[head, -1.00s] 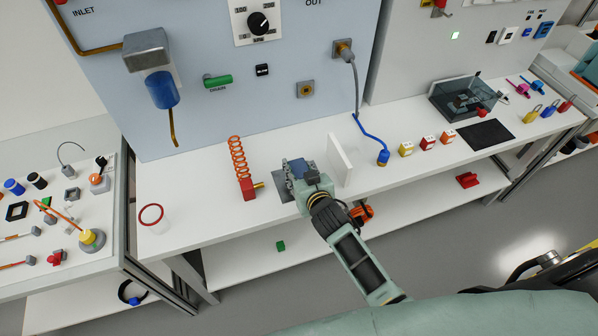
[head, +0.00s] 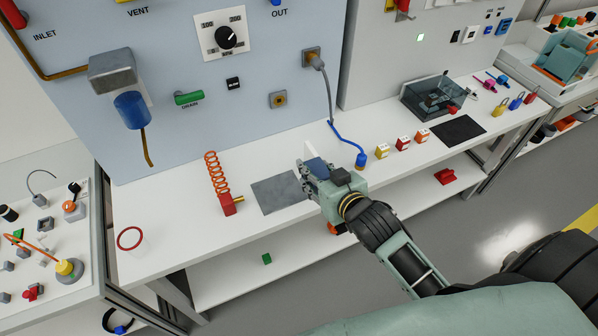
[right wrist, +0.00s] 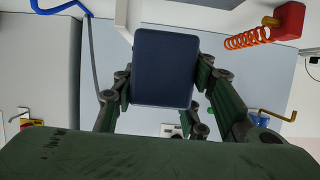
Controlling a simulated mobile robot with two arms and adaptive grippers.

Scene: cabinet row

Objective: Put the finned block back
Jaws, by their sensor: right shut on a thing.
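My right gripper (head: 314,172) is shut on the finned block (head: 319,167), which shows as a dark blue body between the fingers. It is held at the right edge of the grey mat (head: 277,194), close to the upright white plate (head: 310,149). In the right wrist view the block (right wrist: 165,68) shows a flat dark blue face with fingers on both sides; its fins are hidden there. Whether the block touches the bench or the plate I cannot tell. The grey mat is bare. My left gripper is out of view.
A red block with an orange coil (head: 217,178) stands left of the mat. A blue-ended cable (head: 348,138) and small yellow, red and orange blocks lie to the right. A clear box (head: 432,98) and a black mat (head: 458,129) are further right.

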